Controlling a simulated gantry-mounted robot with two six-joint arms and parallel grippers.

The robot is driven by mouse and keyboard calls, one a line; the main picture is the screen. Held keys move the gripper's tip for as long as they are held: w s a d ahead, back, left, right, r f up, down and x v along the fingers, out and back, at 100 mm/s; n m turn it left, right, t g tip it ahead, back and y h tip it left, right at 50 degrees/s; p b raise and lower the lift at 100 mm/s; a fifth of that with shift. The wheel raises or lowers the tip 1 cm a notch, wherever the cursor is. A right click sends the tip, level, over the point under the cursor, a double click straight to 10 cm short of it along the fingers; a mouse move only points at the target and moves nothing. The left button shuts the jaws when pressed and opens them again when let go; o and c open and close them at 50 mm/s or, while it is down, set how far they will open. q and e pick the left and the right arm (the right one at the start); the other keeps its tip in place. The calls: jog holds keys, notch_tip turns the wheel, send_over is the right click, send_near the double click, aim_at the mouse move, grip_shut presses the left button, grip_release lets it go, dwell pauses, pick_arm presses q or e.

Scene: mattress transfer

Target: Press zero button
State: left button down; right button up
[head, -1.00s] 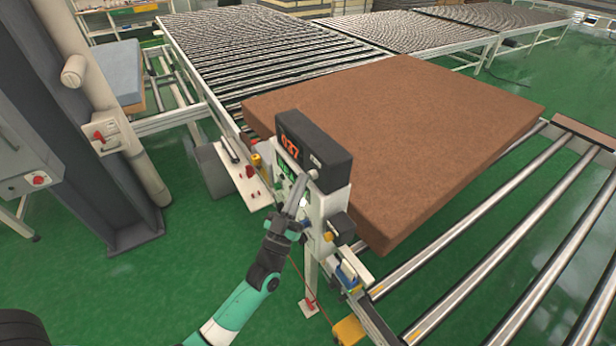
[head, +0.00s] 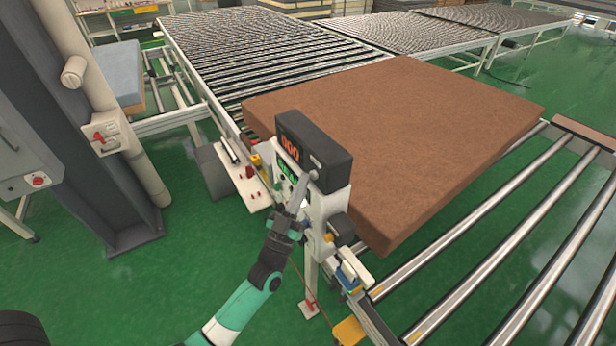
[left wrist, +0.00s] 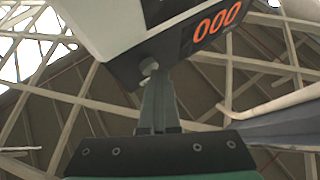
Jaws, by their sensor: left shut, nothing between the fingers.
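The control box with a black display unit (head: 318,148) stands beside the brown mattress. Its red digits (head: 291,148) look like 000, and they read 000 clearly in the left wrist view (left wrist: 217,21). My left gripper (head: 306,181) is shut and empty, with its tips up at the lower right of the box front. In the left wrist view the shut fingers (left wrist: 156,100) point up at a small round grey knob or button (left wrist: 149,66) under the box. The tips look touching or very close to it. My right gripper is not in view.
The brown mattress (head: 400,130) lies on the roller conveyor (head: 480,255) just behind the box. A small panel with red and yellow buttons (head: 248,186) is left of the box. A grey column (head: 75,130) stands at the left. Green floor is open in front.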

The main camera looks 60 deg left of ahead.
pick_arm(q)
jog(key=shift+s, duration=1.15)
jog(key=s, duration=0.5)
jog(key=shift+d+p, duration=0.15)
jog(key=shift+p, duration=0.15)
